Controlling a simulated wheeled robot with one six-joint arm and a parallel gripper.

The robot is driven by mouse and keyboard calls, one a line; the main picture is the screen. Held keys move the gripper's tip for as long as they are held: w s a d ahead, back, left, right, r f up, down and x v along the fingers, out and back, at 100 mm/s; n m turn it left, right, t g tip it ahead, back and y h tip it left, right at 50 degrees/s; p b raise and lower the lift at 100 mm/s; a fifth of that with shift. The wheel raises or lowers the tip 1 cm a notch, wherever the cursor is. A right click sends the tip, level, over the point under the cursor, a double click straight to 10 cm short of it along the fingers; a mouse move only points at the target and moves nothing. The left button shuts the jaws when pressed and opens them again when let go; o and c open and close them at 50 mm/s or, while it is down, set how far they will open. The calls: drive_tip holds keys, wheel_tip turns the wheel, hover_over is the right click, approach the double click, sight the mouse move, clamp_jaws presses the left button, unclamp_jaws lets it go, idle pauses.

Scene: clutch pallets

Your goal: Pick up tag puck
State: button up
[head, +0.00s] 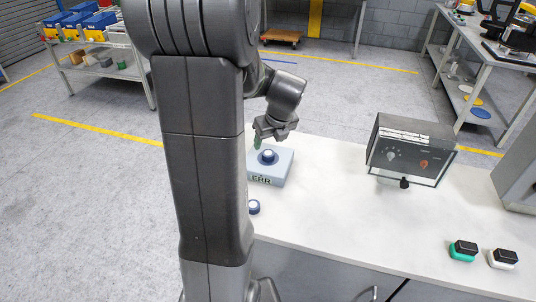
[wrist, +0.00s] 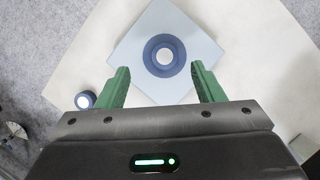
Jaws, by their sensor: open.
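A round blue puck with a white centre (head: 268,156) sits on top of a pale grey-blue box (head: 283,172) whose front reads "ERR". In the wrist view this puck (wrist: 164,56) lies just beyond and between my green fingertips. A second blue-and-white puck (head: 254,207) lies on the white table in front of the box; it also shows in the wrist view (wrist: 85,99), left of the left finger. Which one is the tag puck I cannot tell. My gripper (head: 257,144) points down above the box, open and empty; its fingers stand apart (wrist: 160,78).
A dark control box (head: 410,150) with knobs stands at the table's back right. A green-based button block (head: 463,251) and a white-based one (head: 503,259) lie front right. The middle of the table (head: 340,215) is clear.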

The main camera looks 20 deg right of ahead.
sight(268, 153)
drive_tip(key=shift+s+d+p+x, duration=0.15)
drive_tip(key=shift+p+x, duration=0.05)
drive_tip(key=shift+x, duration=1.4)
drive_tip(key=shift+s+d+p+x, duration=0.15)
drive_tip(key=shift+x, duration=1.5)
drive_tip(key=shift+f, duration=0.15)
drive_tip(key=c, duration=1.1)
